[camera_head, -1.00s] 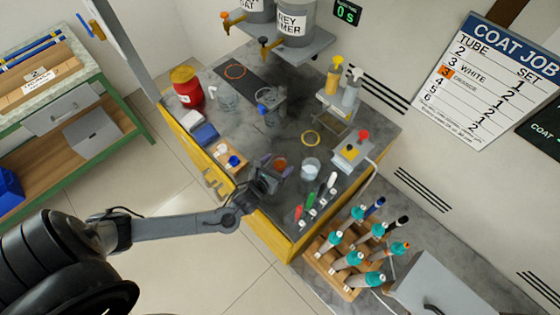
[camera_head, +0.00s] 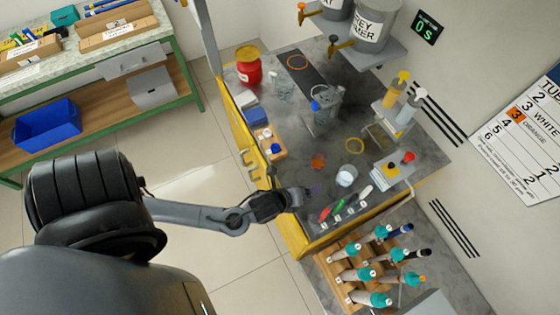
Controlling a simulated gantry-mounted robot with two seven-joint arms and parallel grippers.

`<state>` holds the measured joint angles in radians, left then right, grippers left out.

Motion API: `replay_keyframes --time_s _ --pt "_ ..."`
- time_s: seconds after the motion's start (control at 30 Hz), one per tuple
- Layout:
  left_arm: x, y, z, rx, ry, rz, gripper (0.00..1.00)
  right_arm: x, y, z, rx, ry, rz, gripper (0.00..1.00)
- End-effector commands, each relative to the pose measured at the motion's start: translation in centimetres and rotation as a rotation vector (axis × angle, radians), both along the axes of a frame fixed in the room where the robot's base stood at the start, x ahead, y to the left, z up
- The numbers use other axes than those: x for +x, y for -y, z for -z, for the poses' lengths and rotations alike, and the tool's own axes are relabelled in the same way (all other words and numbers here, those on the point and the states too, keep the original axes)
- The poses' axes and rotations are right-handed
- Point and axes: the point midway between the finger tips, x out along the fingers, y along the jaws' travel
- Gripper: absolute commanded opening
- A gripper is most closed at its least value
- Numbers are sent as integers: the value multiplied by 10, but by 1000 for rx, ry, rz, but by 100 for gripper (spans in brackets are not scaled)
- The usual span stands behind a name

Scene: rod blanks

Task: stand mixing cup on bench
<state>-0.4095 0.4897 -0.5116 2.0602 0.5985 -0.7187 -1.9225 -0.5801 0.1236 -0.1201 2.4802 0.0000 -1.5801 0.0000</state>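A whitish translucent cup (camera_head: 346,176) stands upright on the grey bench top (camera_head: 385,150), near its front. A small orange round item (camera_head: 318,162) is to its left; I cannot tell whether it is a cup or only its contents. Neither is clearly the mixing cup. My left gripper (camera_head: 313,191) is over the front edge of the bench, in front of the orange item and apart from the whitish cup. Its fingers are small and dark here, so their opening is unclear. My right gripper is out of view.
Coloured markers or tools (camera_head: 338,207) lie right of my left gripper. The bench's middle has clear room.

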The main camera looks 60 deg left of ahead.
Motion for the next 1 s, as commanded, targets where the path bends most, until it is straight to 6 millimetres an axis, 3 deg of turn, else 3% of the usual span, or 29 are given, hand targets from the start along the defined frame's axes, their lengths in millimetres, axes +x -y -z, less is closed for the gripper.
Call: replay_keyframes --time_s 0.2,0.4,0.7,1.0 --pt "-26 30 -24 -587 -170 -483 86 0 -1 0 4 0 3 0" --pt "-58 35 -49 -934 -288 -968 86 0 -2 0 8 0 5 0" --pt "-96 25 -74 -1136 -313 -1482 86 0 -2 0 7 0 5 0" --pt "-104 22 -79 -1164 -300 -1594 86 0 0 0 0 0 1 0"
